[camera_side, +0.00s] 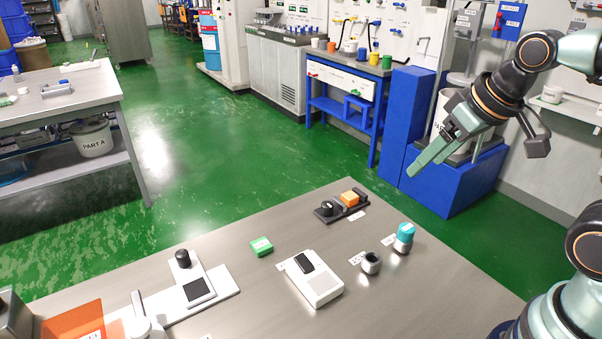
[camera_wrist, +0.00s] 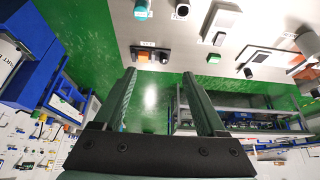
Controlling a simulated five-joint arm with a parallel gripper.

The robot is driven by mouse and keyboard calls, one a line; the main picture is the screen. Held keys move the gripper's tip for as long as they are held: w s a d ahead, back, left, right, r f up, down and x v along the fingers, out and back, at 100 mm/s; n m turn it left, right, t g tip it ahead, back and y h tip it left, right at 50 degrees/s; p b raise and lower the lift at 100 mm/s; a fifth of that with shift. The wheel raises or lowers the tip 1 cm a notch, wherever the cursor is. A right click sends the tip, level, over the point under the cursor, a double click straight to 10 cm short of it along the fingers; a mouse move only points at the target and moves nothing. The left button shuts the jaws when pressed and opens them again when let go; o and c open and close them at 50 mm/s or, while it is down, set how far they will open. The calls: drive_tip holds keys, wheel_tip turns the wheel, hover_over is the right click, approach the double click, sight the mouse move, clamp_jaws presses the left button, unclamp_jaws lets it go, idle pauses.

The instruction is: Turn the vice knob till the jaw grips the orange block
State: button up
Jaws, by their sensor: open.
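The vice is a dark, low base (camera_side: 341,209) near the far edge of the grey table. A black knob (camera_side: 326,208) sits at its left end, and the orange block (camera_side: 350,198) sits toward its right end. I cannot tell whether the jaw touches the block. The wrist view shows the orange block (camera_wrist: 143,55) and the knob (camera_wrist: 164,57) small, beyond my fingertips. My gripper (camera_side: 428,158) is open and empty, up in the air to the right of the vice and apart from it. Its two fingers also show in the wrist view (camera_wrist: 158,78).
Near the vice stand a teal-capped container (camera_side: 404,238), a metal cup (camera_side: 371,263), a white device (camera_side: 315,278) and a green block (camera_side: 262,246). Bare table surrounds the vice's front.

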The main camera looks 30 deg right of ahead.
drive_tip(key=shift+c, duration=0.4)
drive_tip(key=n+g, duration=0.6)
drive_tip(key=n, duration=0.9)
hover_over(329, 203)
wheel_tip(329, 203, down, 11)
wheel_tip(329, 203, down, 12)
drive_tip(key=shift+f, duration=0.1)
clamp_jaws()
